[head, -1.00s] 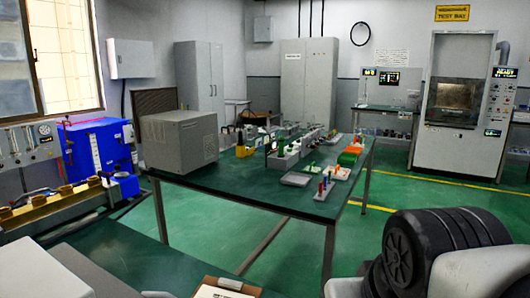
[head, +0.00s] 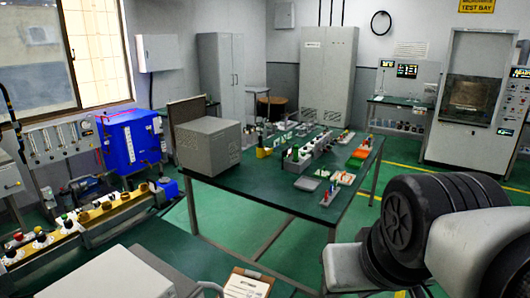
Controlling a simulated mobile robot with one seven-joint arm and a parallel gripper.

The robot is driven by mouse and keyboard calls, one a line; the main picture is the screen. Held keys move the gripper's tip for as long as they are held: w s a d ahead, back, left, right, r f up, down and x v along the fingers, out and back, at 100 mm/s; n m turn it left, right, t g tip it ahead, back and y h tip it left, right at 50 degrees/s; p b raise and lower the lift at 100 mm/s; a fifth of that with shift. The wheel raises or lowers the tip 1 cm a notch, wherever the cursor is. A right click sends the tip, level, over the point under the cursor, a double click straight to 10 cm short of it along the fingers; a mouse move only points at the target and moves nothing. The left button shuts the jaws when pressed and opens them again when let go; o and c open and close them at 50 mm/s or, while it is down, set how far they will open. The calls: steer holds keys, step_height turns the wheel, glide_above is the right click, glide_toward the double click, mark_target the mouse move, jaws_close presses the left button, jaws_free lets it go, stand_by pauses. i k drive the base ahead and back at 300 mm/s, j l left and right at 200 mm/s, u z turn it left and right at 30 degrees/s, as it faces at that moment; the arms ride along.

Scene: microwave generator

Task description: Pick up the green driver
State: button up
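A green-topped worktable (head: 250,200) stands in the middle of the head view, some way off. Several small green items lie on it among tools and bins. One small green item (head: 335,177) is near the front right part, by a small tray. They are too small to tell which is the green driver. My arm (head: 420,225) fills the lower right, with black round joint covers and light grey links. My gripper is not in view, so its state does not show.
A grey box-shaped unit (head: 208,146) stands on the table's left end. A blue cabinet (head: 132,140) and a bench with yellow-trimmed fittings (head: 105,212) are on the left. A clipboard (head: 246,284) lies at the bottom centre. Green floor is open right of the table.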

mark_target(296, 147)
steer(key=i+l+u, duration=0.25)
steer(key=u, duration=0.25)
steer(key=i+l+u, duration=0.15)
steer(key=l+u, duration=0.3)
steer(key=i+l+u, duration=0.15)
steer(key=l, duration=0.2)
steer(key=l+u, duration=0.1)
steer(key=l, duration=0.25)
steer(key=i+l+u, duration=0.15)
steer(key=l, duration=0.2)
steer(key=i+l, duration=0.1)
steer(key=l, duration=0.7)
steer(key=i+l+u, duration=0.1)
steer(key=l, duration=0.75)
steer(key=i+l, duration=0.15)
steer(key=l, duration=0.65)
steer(key=i+l, duration=0.1)
steer(key=l, duration=0.7)
steer(key=u, duration=0.05)
